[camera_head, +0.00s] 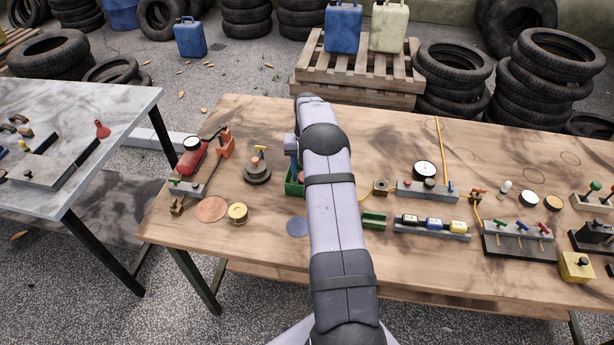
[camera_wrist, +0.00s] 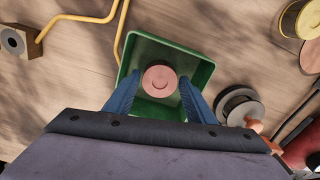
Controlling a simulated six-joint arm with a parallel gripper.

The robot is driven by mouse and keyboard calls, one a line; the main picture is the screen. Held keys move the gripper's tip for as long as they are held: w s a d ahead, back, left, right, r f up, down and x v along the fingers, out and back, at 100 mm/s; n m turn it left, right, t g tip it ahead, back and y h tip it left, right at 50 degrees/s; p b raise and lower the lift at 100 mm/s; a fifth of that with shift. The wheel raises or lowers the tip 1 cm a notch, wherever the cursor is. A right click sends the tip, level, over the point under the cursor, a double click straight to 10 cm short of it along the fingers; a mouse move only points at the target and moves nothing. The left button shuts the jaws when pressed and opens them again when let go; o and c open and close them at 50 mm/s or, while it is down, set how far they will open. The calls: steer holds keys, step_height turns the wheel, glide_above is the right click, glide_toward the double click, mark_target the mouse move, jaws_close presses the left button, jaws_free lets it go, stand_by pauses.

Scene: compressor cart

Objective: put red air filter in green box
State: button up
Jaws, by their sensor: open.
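The green box (camera_wrist: 143,48) stands on the wooden table and is seen from above in the wrist view. In the head view only a strip of the green box (camera_head: 293,187) shows left of my arm. My gripper (camera_wrist: 158,83) is open over the box, with one blue finger on each side of the filter and gaps between. In the head view my gripper (camera_head: 290,146) is partly hidden by my arm.
A grey round stand (camera_head: 258,172) is close left of the box, with a red tool (camera_head: 191,160) beyond. A yellow tin (camera_head: 237,213) and a flat brown disc (camera_head: 211,209) lie front left. A yellow hose (camera_wrist: 85,17) runs close by the box. Several parts crowd the right side.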

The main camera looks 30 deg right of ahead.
step_height(320, 180, up, 11)
steer(key=b, duration=0.2)
steer(key=shift+a, duration=0.1)
steer(key=s+a+r+n, duration=0.15)
steer(key=s+a, duration=0.25)
steer(key=a, duration=0.4)
steer(key=s+a+n, duration=0.2)
steer(key=s+a, duration=0.2)
steer(key=a, duration=0.5)
steer(key=s+a+f+n, duration=0.1)
steer(key=s+a, duration=0.4)
steer(key=s, duration=0.5)
steer(key=s+a+f+n, duration=0.2)
steer(key=s+a, duration=0.3)
steer(key=s, duration=0.4)
steer(key=shift+s+a+f, duration=0.15)
steer(key=shift+s+f, duration=0.25)
steer(key=shift+f, duration=0.35)
